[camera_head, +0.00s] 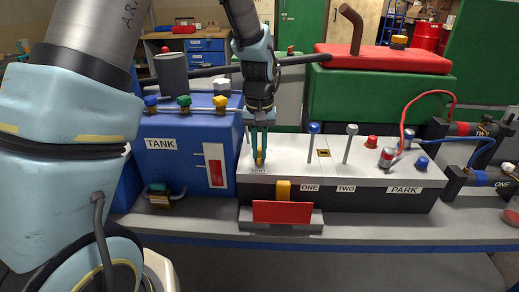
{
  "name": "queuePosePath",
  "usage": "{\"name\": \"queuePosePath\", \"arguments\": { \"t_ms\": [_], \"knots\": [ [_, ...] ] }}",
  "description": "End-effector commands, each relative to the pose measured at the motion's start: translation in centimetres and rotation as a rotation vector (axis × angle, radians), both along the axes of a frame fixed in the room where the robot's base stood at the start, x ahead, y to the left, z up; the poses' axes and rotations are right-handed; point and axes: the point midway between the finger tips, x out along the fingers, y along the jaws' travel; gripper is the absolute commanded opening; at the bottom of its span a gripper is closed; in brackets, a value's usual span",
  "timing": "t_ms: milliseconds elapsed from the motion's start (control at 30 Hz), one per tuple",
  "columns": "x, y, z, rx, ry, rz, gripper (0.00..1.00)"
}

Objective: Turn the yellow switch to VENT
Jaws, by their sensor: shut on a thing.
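The yellow switch (259,158) stands upright at the left end of the grey top of a long control box (330,168). A small label (259,170) lies just in front of it; it seems to read VENT, but the print is tiny. My gripper (259,148) points straight down from above, its fingers shut on the yellow switch. The fingers hide part of the switch, and I cannot tell which way it is turned.
A blue box labelled TANK (188,145) stands close on the left. Blue-topped (314,130) and grey-topped (351,131) levers rise right of my gripper. A red and green machine (380,85) stands behind. A red plate (288,212) is at the front.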

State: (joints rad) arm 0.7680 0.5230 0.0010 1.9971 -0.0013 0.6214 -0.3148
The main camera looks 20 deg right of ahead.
Motion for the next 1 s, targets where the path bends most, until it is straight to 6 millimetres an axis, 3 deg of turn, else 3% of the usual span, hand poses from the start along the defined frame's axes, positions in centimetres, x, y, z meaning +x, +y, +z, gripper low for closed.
{"name": "queuePosePath", "arguments": {
  "t_ms": [67, 100, 367, 733, 1000],
  "knots": [
    [0.0, 0.0, 0.0, 0.000, 0.001, -0.002, 0.00],
    [0.0, 0.0, 0.0, 0.000, 0.001, -0.002, 0.16],
    [0.0, 0.0, 0.0, 0.000, 0.000, -0.001, 0.45],
    [0.1, 0.0, 0.9, -0.001, -0.002, 0.000, 0.45],
    [0.1, -0.1, 5.8, -0.004, -0.005, 0.000, 0.45]
  ]
}}
